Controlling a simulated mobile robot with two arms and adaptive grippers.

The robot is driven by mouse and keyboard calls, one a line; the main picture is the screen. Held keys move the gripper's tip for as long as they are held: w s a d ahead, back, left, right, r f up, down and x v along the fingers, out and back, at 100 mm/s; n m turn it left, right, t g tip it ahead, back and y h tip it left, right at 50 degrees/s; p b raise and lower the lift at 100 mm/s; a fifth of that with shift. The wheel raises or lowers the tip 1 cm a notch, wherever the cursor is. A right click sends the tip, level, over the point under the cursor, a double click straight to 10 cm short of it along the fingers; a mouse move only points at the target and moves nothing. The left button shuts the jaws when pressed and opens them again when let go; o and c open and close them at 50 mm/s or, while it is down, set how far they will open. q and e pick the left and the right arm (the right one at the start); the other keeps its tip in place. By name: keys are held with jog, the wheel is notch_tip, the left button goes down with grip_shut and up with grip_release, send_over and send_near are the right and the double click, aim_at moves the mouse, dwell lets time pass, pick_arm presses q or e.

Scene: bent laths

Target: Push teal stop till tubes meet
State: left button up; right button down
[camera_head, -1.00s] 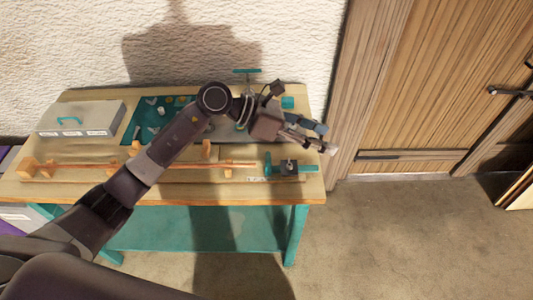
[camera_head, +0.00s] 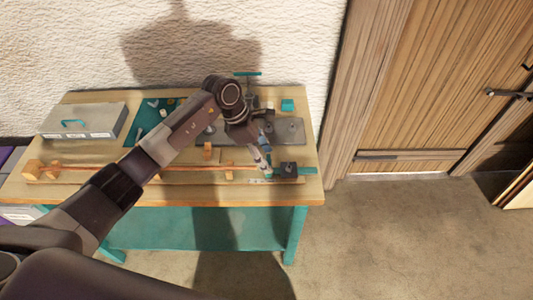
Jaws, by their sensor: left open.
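The teal stop (camera_head: 269,175) sits at the right end of a long wooden rail, against a dark block (camera_head: 287,169). My left gripper (camera_head: 266,167) points down at the stop from behind and partly covers it. It is open; whether its fingers touch the stop I cannot tell. A thin orange-brown rod (camera_head: 195,167), perhaps the tubes or laths, runs along the rail from the left. Any joint or gap in it is too small to tell, and my left arm covers part of it. My right gripper is out of view.
Wooden blocks (camera_head: 33,169) hold the rod's left end. A grey case (camera_head: 84,119) stands at the back left of the bench (camera_head: 240,190). Behind the rail are a grey plate (camera_head: 290,131) and a small teal block (camera_head: 287,105). The front bench edge is clear.

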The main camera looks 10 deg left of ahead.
pick_arm(q)
jog(key=shift+d+f, duration=0.15)
jog(key=shift+f, duration=0.1)
grip_shut()
jog(key=a, duration=0.2)
jog(key=a+b, duration=0.1)
jog(key=a, duration=0.1)
jog(key=shift+s+a+f, duration=0.1)
jog(key=shift+s+f, duration=0.05)
jog(key=shift+s, duration=0.25)
jog(key=shift+s+a, duration=0.15)
jog(key=shift+a, duration=0.35)
jog(key=shift+d, duration=0.1)
